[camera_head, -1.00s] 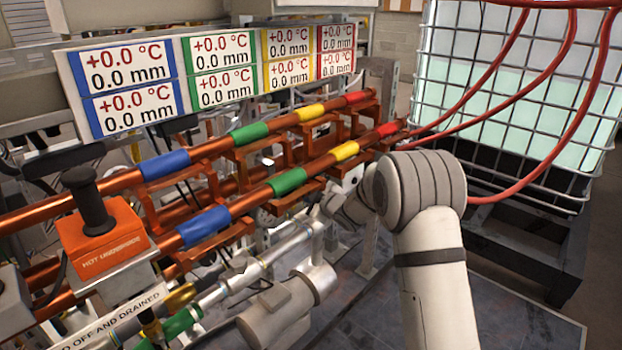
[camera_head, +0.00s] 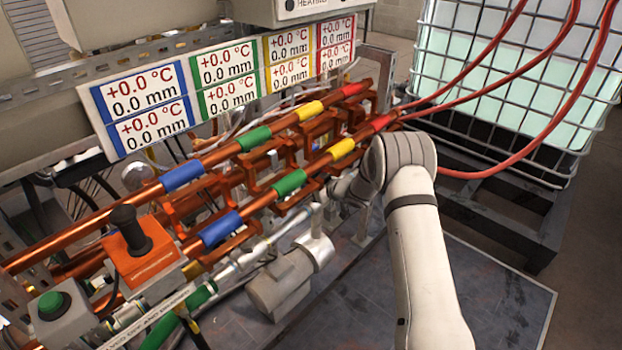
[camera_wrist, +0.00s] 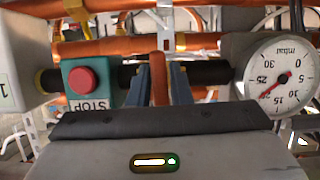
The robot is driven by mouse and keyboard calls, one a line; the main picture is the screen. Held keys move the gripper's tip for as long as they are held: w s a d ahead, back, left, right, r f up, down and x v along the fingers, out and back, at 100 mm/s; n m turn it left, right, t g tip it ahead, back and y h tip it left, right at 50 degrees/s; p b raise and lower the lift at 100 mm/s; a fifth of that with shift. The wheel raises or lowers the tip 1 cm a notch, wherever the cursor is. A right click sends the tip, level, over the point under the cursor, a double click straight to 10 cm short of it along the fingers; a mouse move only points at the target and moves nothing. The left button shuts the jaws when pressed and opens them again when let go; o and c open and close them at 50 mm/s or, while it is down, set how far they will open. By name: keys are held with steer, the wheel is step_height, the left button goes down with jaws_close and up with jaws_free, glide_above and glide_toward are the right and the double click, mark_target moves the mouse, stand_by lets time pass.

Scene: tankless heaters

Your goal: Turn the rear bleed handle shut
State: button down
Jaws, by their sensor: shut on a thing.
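In the wrist view, an upright orange handle (camera_wrist: 160,84) stands between the two blue-grey fingers of my gripper (camera_wrist: 160,88). The fingers are shut on it, one on each side. It crosses in front of a dark horizontal pipe (camera_wrist: 205,73). Its lower end is hidden by my gripper body. I take it for the bleed handle; no label on it shows. In the head view, my arm reaches the right end of the copper pipes, and the fingers and handle are hidden there.
In the wrist view, a red STOP button (camera_wrist: 82,84) is close left and a pressure gauge (camera_wrist: 280,78) close right. In the head view, red hoses (camera_head: 500,90) run to a caged tank (camera_head: 510,75) at right. A box with a black knob (camera_head: 138,255) stands at lower left.

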stand_by(0.4)
steer(key=c, duration=1.4)
jaws_free()
steer(key=shift+c, duration=0.2)
steer(key=v, duration=0.7)
steer(key=shift+s+d, duration=0.25)
steer(key=shift+d, duration=0.1)
